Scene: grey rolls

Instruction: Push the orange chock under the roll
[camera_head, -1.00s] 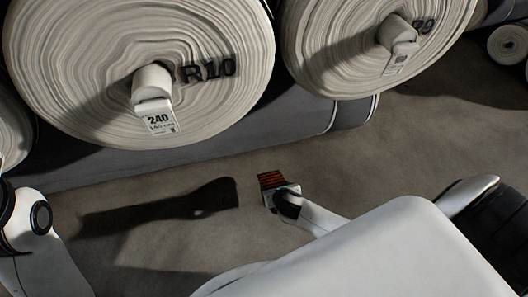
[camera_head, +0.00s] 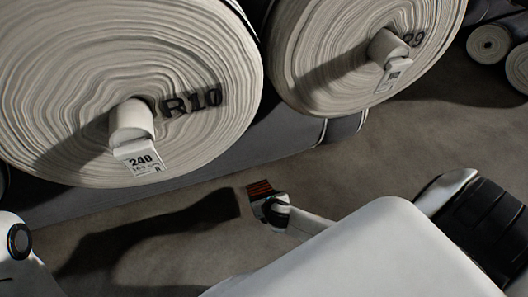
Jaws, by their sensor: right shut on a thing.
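The orange chock (camera_head: 260,188) shows as a small orange and dark striped piece at the tip of my right gripper (camera_head: 267,203). My right gripper is shut on it, low near the floor, and covers its near part. The large pale roll marked R10 (camera_head: 70,95) fills the upper left, with a white 240 tag on its core. The chock is below and to the right of this roll's lower edge in the picture, with a gap between. Whether the chock touches the floor is unclear. My left arm shows at the left edge; its gripper is out of view.
A second large roll (camera_head: 310,60) stands to the right of R10. A dark grey base (camera_head: 285,135) runs below both rolls. Smaller rolls (camera_head: 489,43) lie at the far right. The brown-grey floor (camera_head: 400,150) is clear at centre right.

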